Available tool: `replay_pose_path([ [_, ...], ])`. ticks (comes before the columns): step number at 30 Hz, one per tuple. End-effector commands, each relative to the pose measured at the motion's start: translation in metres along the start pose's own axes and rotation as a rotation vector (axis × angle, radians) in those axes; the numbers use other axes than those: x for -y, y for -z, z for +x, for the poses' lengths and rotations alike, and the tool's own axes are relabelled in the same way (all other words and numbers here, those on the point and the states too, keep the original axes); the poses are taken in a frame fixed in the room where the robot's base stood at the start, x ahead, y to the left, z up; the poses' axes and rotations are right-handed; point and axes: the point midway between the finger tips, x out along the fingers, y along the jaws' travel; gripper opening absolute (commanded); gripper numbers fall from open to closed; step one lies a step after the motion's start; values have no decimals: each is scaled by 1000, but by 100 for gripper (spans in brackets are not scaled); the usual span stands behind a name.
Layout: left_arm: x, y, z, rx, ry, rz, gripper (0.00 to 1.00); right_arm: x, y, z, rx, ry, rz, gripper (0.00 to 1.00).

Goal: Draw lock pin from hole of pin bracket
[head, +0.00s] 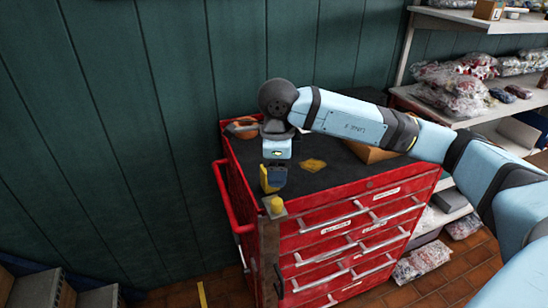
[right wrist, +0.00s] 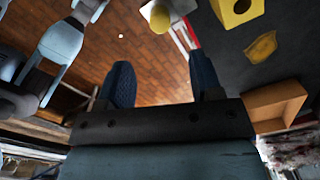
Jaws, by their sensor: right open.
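The lock pin appears as a rounded yellow head (head: 277,203) on a small grey bracket (head: 274,214) at the top of a post by the cabinet's front left corner. The yellow head also shows in the right wrist view (right wrist: 160,17), beyond the fingertips. Its shank and the bracket's hole are hidden. My right gripper (head: 277,179) is just behind the pin in the head view, apart from it. In the right wrist view its two dark blue fingers (right wrist: 162,70) are spread with nothing between them. My left gripper is not in view.
A yellow block with a round hole (right wrist: 237,8) stands on the black top of the red tool cabinet (head: 345,215). A yellow cloth-like patch (head: 313,165) and a cardboard box (head: 370,153) lie there too. Shelves with bagged parts (head: 450,88) stand right. A green wall is behind.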

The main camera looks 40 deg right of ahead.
Motion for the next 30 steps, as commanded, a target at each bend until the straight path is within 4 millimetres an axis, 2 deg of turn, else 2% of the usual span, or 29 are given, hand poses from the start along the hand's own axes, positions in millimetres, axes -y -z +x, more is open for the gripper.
replay_pose_path([
  [9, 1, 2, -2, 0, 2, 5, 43, -1, 0, 64, -2, -6, 0, 59],
  [15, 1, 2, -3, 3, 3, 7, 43, -1, 0, 93, -1, -4, -1, 59],
  [21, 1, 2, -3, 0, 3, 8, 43, -1, -1, 105, 1, -3, -1, 59],
  [29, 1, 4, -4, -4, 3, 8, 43, -1, -1, 107, 2, -2, -2, 59],
  [30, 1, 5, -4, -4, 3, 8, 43, -1, -1, 107, 2, -3, -2, 55],
])
